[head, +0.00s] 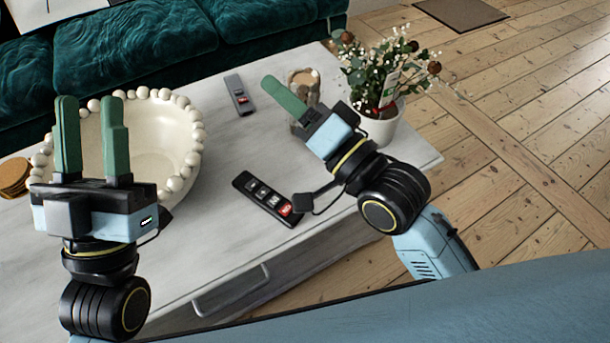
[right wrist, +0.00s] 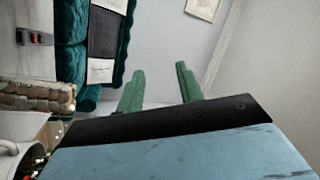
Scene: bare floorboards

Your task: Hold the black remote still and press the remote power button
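The black remote (head: 256,193) lies on the grey table near its front edge, in the head view. It has several light-marked buttons and a red one at its right end; the markings are too small to read. My left gripper (head: 90,112) is open and empty, raised in front of the white bowl, left of the remote. My right gripper (head: 272,84) is above the table, right of and beyond the remote, pointing toward the back. Its two green fingers are apart and empty in the right wrist view (right wrist: 158,72). Neither gripper touches the remote.
A grey remote (head: 237,88) lies farther back on the table (head: 215,225). A white beaded bowl (head: 170,140) and brown coasters (head: 14,176) stand left. A textured holder (head: 305,80) and a potted plant (head: 380,128) stand near my right gripper. A teal sofa (head: 140,45) is behind.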

